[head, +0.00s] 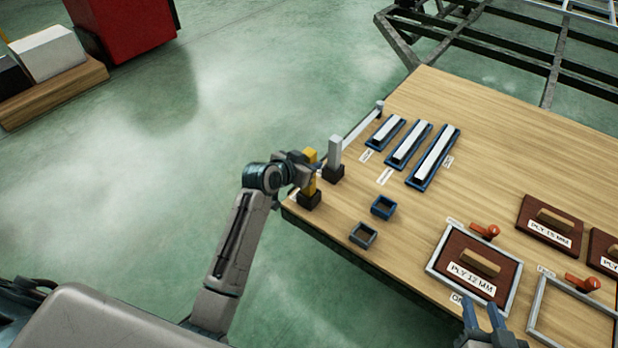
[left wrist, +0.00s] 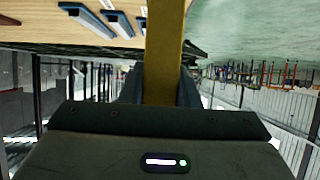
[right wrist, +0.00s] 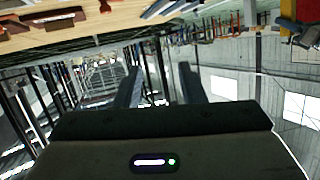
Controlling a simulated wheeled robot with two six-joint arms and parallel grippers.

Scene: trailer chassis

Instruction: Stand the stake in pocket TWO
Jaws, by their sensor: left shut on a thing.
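A yellow stake (head: 311,157) is upright at the table's left edge, with its lower end at a black block (head: 309,200). My left gripper (head: 307,172) is shut around it, and the stake (left wrist: 164,60) fills the space between the fingers in the left wrist view. A grey-white stake (head: 335,150) stands in another black block (head: 335,173) just behind. My right gripper (head: 483,318) is open and empty near the front edge.
Three blue trays (head: 433,157) with white bars lie at the back left of the wooden table (head: 480,110). Brown plywood panels (head: 478,268) with handles and red clamps (head: 486,231) fill the right side. The table between the trays and the panels is mostly clear.

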